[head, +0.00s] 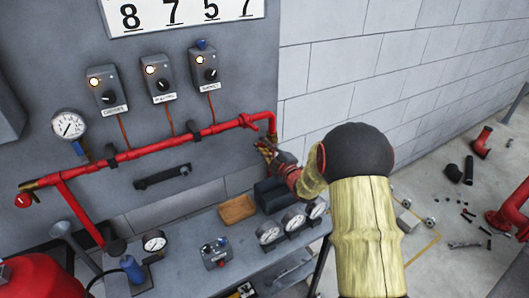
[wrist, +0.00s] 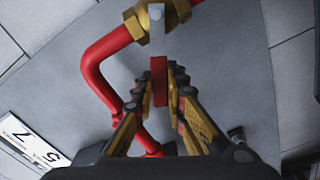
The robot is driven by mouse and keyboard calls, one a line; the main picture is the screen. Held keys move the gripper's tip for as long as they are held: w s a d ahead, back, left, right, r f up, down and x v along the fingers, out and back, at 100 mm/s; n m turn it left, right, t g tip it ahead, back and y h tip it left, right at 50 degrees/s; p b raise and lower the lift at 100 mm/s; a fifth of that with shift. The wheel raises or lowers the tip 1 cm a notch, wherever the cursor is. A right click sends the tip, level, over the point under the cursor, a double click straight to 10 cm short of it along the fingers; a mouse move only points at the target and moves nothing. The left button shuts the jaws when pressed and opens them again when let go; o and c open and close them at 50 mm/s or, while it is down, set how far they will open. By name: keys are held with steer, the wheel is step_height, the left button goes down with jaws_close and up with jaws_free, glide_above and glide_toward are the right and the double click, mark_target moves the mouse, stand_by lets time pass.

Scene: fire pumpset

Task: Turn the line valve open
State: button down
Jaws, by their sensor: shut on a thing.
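The line valve (wrist: 178,13) shows in the wrist view as a brass body on the red pipe, with a grey lever arm ending in a red grip (wrist: 159,72). My gripper (wrist: 161,98) has its two ridged, yellow-sided fingers shut on the red grip, one on each side. The grip lies roughly in line with the fingers. In the head view my gripper (head: 267,149) is at the right end of the red pipe (head: 195,135), just below its bend. There my gripper and arm largely hide the valve and its handle.
A grey bench (head: 188,247) below holds gauges (head: 293,221), a brown block (head: 237,209) and a small switch box (head: 216,254). Control boxes (head: 160,79) hang on the panel above the pipe. Pipe parts and tools lie on the floor at right.

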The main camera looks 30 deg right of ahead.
mark_target(274, 126)
steer(key=r+m, duration=0.1)
steer(key=m, duration=0.1)
steer(key=d+r+m+p, duration=0.1)
steer(key=shift+d+r+m, duration=0.1)
steer(key=shift+d+m, duration=0.15)
steer(key=shift+m, duration=0.15)
steer(key=m, duration=0.1)
steer(key=d+r+m+p, duration=0.1)
steer(key=m, duration=0.1)
steer(key=d+m+p, duration=0.1)
steer(key=shift+d+r+m, duration=0.25)
steer(key=shift+r+m, duration=0.05)
steer(key=shift+w+d+r+m+p, duration=0.1)
steer(key=shift+d+m+p, duration=0.6)
steer(key=shift+m, duration=0.45)
steer(key=shift+d+r+m+p, duration=0.1)
steer(key=shift+d+m+p, duration=0.6)
steer(key=shift+m, duration=0.45)
steer(key=c, duration=1.8)
jaws_free()
steer(key=shift+o, duration=0.2)
